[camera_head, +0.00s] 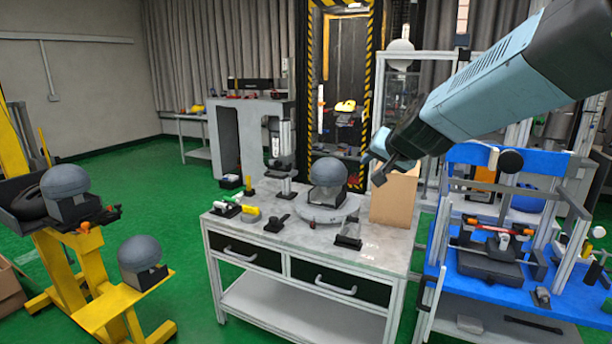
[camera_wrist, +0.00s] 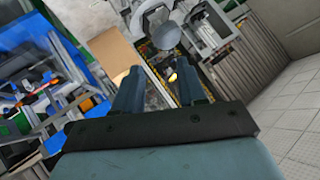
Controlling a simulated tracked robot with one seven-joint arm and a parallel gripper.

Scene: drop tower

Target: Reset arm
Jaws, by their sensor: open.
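My gripper (camera_head: 385,171) is at the end of my light blue arm, which reaches in from the upper right in the head view. It hangs above the right part of the table (camera_head: 392,249), close to the cardboard box (camera_head: 396,196). In the wrist view my gripper (camera_wrist: 160,88) shows two dark fingers spread apart with nothing between them. The box (camera_wrist: 112,52) lies beyond the left finger there. A grey dome-shaped piece (camera_head: 328,173) stands on a round plate on the table, left of my gripper and apart from it.
The blue bench (camera_head: 501,302) with tools is at the right. A black and yellow striped tower frame (camera_head: 372,70) stands behind the table. Yellow stands (camera_head: 100,308) with grey domes are at the left. Green floor (camera_head: 190,265) is free between them and the table.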

